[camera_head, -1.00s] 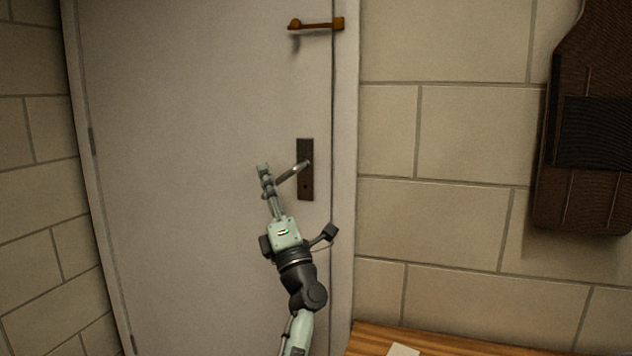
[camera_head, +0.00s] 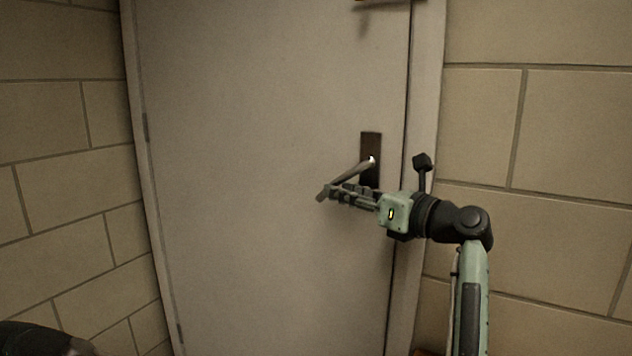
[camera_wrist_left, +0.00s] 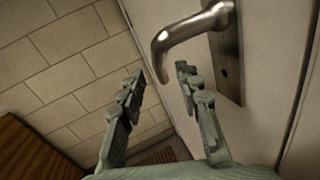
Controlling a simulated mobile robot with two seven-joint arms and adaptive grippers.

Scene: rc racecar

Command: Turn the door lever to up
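The door lever (camera_head: 350,174) is a metal handle on a dark plate (camera_head: 370,140) on the grey door (camera_head: 250,120). It slants down to the left from its pivot. My left gripper (camera_head: 332,191) is at the lever's lower free end, reaching in from the right below the handle. In the left wrist view the lever (camera_wrist_left: 195,27) bends towards the space between my left gripper's fingertips (camera_wrist_left: 158,78). The fingers are apart, with nothing clamped between them. I cannot tell whether one touches the lever. My right gripper is out of view.
Block walls stand at the left (camera_head: 60,130) and right (camera_head: 560,130) of the door. The door frame (camera_head: 425,130) runs close behind my left wrist. The door's left part is clear.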

